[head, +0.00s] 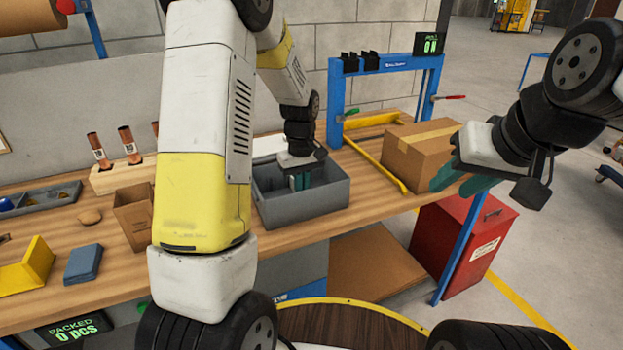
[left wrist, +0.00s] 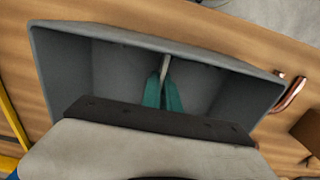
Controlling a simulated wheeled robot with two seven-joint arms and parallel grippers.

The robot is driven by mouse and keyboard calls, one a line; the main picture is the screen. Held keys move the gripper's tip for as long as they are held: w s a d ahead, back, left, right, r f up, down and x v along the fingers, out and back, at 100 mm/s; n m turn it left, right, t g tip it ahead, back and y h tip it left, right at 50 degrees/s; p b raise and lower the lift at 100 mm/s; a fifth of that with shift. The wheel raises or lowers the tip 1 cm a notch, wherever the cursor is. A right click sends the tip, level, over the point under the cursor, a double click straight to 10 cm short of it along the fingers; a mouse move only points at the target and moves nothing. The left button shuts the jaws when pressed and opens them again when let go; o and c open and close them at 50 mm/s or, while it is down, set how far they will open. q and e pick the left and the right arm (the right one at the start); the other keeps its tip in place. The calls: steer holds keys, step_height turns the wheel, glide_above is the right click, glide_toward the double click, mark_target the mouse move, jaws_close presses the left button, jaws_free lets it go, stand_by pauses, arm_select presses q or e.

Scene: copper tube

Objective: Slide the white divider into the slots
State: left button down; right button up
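The grey bin (head: 335,201) stands on the workbench, and its inside fills much of the left wrist view (left wrist: 70,75). My left gripper (head: 300,182) reaches down into the bin. In the left wrist view its teal fingers (left wrist: 162,88) are close together on a thin pale strip (left wrist: 165,64), which looks like the white divider seen edge-on. The strip is inside the bin, towards one long wall. The divider's lower part and the slots cannot be made out. My right gripper (head: 462,183) is open and empty, in front of the cardboard box.
A closed cardboard box (head: 420,152) and a blue frame (head: 335,105) with yellow bars stand right of the bin. A wooden block with copper tubes (head: 128,145) and an open carton (head: 133,217) are on the left. A pale flat thing (head: 268,146) shows behind the bin.

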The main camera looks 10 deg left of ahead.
arm_select(q)
steer(key=c, duration=1.5)
jaws_free()
steer(key=shift+c, duration=0.2)
step_height(320, 180, up, 7)
steer(key=shift+f, duration=0.1)
steer(key=shift+r, duration=0.45)
